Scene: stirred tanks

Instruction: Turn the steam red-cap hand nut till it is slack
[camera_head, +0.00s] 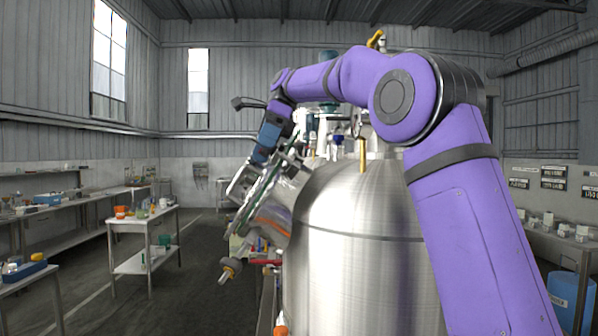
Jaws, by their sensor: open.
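My purple arm reaches from the lower right over the steel tank (355,225) to its far left side. My gripper (259,160) points down beside the pipes and fittings at the tank's upper left. It is open, but its fingertips are small and hard to make out against the fittings. I cannot make out the steam red-cap hand nut; it may be hidden among the fittings or behind my wrist. A tilted round manway (262,195) juts from the tank's left side below my gripper. A brass-coloured knob on a short stem (230,268) sticks out at its lower left.
Yellow-handled fittings (362,152) stand on the tank top near my arm. A white table (143,222) with small containers stands at the left. A workbench runs along the left wall. A blue drum (570,300) stands at the lower right. Open floor lies left of the tank.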

